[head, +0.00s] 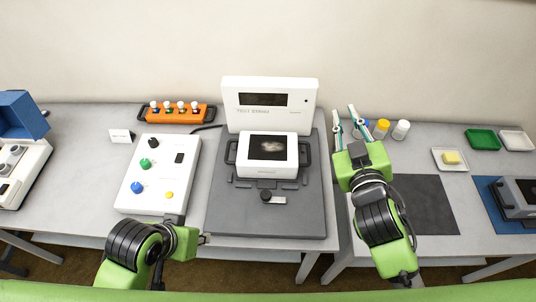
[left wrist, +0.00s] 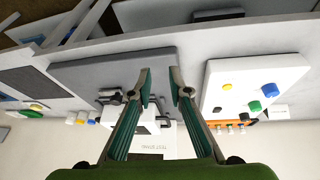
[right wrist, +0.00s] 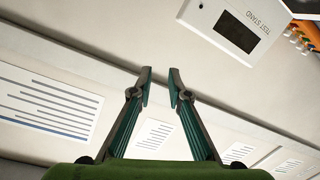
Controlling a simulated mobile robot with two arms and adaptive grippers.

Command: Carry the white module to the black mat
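The white module (head: 268,172), a box with a dark window on top showing a pale blotch, sits on the grey test stand base (head: 235,218) in front of the white display unit. Dark handles flank it. The black mat (head: 428,212) lies flat on the right table, partly hidden behind my right arm. My right gripper (head: 344,112) is open and empty, raised to the right of the test stand and pointing toward the wall. My left gripper (left wrist: 160,72) is open and empty, low near the front left of the stand; its fingers hardly show in the head view.
A white control box (head: 160,190) with coloured knobs stands left of the stand, an orange rack (head: 180,113) behind it. Several capped jars (head: 401,130) stand behind the mat. Trays (head: 482,139) and a grey device on a blue mat (head: 487,190) are at right.

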